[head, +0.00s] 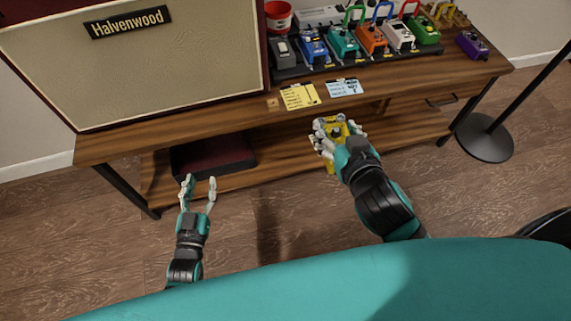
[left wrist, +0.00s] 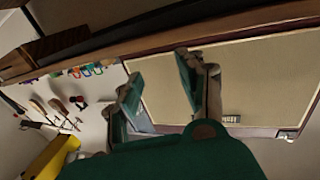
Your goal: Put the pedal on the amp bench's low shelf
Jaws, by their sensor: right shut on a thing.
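The yellow pedal (head: 338,128) is in my right gripper (head: 338,136), which is shut on it. They are at the front of the amp bench's low shelf (head: 285,158), under the bench top. The gripper hides part of the pedal, and I cannot tell whether it touches the shelf. My left gripper (head: 199,187) is open and empty, in front of the shelf's left part. In the left wrist view its fingers (left wrist: 172,95) are apart with nothing between them.
A dark red box-like thing (head: 213,155) lies on the shelf's left part. The amp (head: 140,60) and a board with several pedals (head: 356,57) stand on the bench top (head: 225,115). A purple pedal (head: 472,45) sits at the right end. A round stand base (head: 485,140) is on the floor at right.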

